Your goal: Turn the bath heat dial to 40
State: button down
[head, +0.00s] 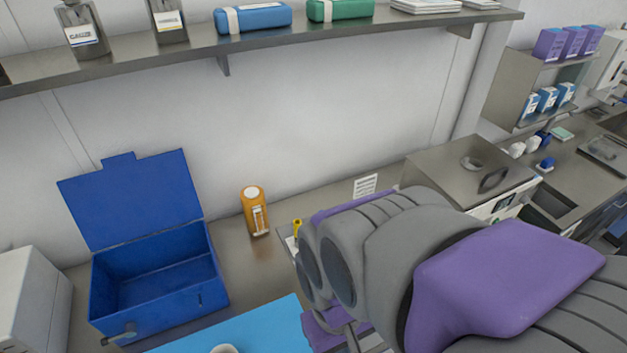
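A steel box (436,168) that looks like the bath stands on the counter at right of centre, with round fittings on its top. Part of its pale front panel (497,207) shows, with a small dark display. I cannot make out a heat dial or its setting; my grey and purple arm covers much of the front. Only a small grey and purple part at the arm's lower end, perhaps my gripper (345,328), shows at the bottom of the picture. Its fingertips cannot be made out, nor whether it holds anything.
An open blue box (157,283) stands at left, with an orange bottle (255,211) to its right. A light blue mat (262,325) lies in front. A small white card (365,186) stands behind my arm. A steel shelf (330,32) runs above the counter.

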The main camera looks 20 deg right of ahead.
aim_at(524, 199)
jog(key=z, duration=2.1)
